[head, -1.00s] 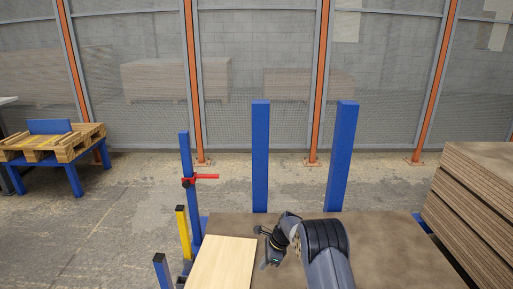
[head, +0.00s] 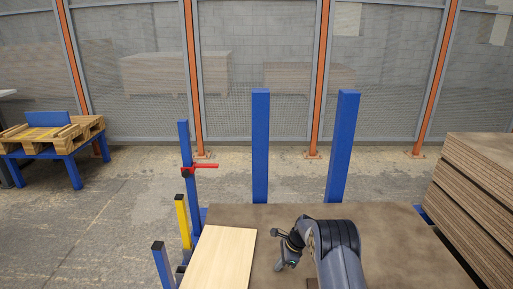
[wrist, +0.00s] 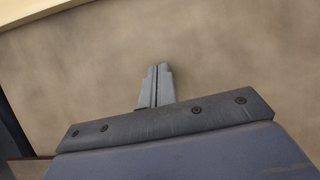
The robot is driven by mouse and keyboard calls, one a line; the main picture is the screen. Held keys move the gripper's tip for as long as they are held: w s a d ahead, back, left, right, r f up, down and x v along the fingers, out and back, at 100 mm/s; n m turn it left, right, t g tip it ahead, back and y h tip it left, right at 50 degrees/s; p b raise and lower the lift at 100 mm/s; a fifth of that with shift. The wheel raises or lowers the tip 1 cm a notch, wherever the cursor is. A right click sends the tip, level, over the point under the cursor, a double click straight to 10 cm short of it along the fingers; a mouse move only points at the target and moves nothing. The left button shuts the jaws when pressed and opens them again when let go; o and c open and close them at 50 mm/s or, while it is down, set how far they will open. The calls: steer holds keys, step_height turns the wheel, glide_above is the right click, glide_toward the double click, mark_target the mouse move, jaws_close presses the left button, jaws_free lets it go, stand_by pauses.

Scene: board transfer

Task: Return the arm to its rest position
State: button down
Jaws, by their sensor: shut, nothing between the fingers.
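My gripper (wrist: 157,70) is shut and empty in the wrist view, its two fingers together over a bare brown board surface. In the head view, my gripper (head: 277,248) hangs from my dark grey arm, just right of a pale wooden board (head: 222,258). It does not touch that board as far as I can see. The pale board lies at the left edge of the large brown board top (head: 395,245). My arm hides part of this brown top.
Blue posts (head: 261,150) stand along the far edge of the brown top. A blue post with a red clamp (head: 200,167) and a yellow post (head: 183,222) stand at its left. A board stack (head: 480,185) is at right. A pallet on a blue stand (head: 50,140) is far left.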

steer(key=shift+d, duration=1.35)
